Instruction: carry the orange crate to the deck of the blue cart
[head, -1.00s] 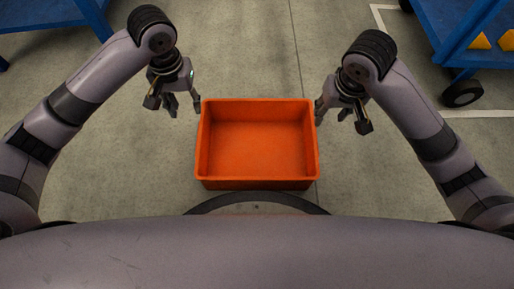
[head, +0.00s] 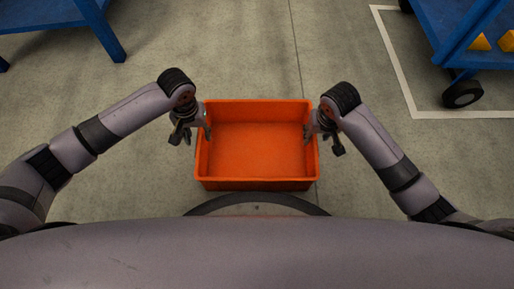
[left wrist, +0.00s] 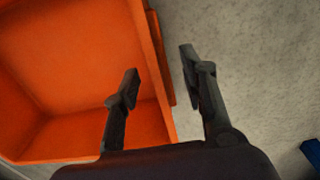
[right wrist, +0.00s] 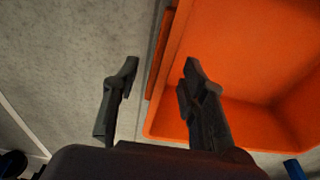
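The orange crate (head: 257,184) sits empty on the floor in front of me in the head view. My left gripper (head: 194,133) is at its left wall and my right gripper (head: 322,133) is at its right wall. In the left wrist view the crate (left wrist: 65,60) fills the left side, and the open fingers (left wrist: 158,85) straddle its wall, apart from it. In the right wrist view the crate (right wrist: 255,50) is on the right, and the open fingers (right wrist: 158,85) likewise straddle its wall. The blue cart (head: 444,32) stands at the upper right, partly out of frame.
Several yellow pieces (head: 479,42) lie on the cart's lower level. A black wheel (head: 462,95) shows under it. A white floor line (head: 403,75) runs beside the cart. A blue table (head: 58,17) stands at the upper left. The floor (head: 245,50) beyond the crate is clear.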

